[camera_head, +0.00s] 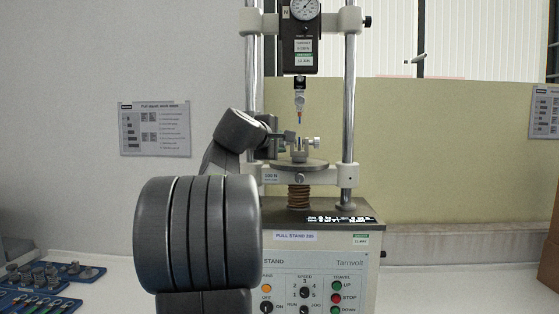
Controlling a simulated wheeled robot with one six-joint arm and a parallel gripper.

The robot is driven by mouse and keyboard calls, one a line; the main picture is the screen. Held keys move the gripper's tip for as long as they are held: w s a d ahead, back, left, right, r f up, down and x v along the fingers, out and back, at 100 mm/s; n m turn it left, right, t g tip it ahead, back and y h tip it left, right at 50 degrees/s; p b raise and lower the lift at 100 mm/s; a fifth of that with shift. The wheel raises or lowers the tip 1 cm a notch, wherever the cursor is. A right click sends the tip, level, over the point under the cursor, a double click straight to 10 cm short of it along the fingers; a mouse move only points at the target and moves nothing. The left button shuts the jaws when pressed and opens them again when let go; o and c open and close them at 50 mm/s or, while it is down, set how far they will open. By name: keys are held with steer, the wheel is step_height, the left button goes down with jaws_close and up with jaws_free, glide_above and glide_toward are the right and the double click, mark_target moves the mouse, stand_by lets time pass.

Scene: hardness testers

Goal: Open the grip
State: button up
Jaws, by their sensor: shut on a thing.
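The test stand (347,225) is labelled PULL STAND and stands in the middle. Its lower grip (301,155) is a small metal clamp on the round plate (300,165), with a screw knob (317,143) showing on its right side. An upper hook fitting (299,100) hangs above it from the dark force gauge (301,40). My gripper (288,138) is at the left side of the lower grip and is shut on it. The exact part held is small and partly hidden by the fingers. The opening between the grip's jaws is too small to judge.
The two steel columns (348,100) rise beside the grip. The control panel (315,285) with knobs and buttons is below. A blue tray (50,285) with metal fittings lies at the lower left. The white bench (440,280) is clear to the right.

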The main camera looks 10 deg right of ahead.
steer(key=shift+f+m+t+h+b, duration=0.3)
steer(key=shift+f+t+h+b, duration=0.25)
steer(key=shift+b, duration=2.5)
steer(key=shift+r+m+t+h+b, duration=0.25)
steer(key=shift+m+t+h+b, duration=0.15)
steer(key=shift+b, duration=0.85)
steer(key=o, duration=1)
steer(key=shift+s+a, duration=0.1)
steer(key=b+v, duration=0.1)
steer(key=v, duration=1.2)
steer(key=shift+s, duration=0.35)
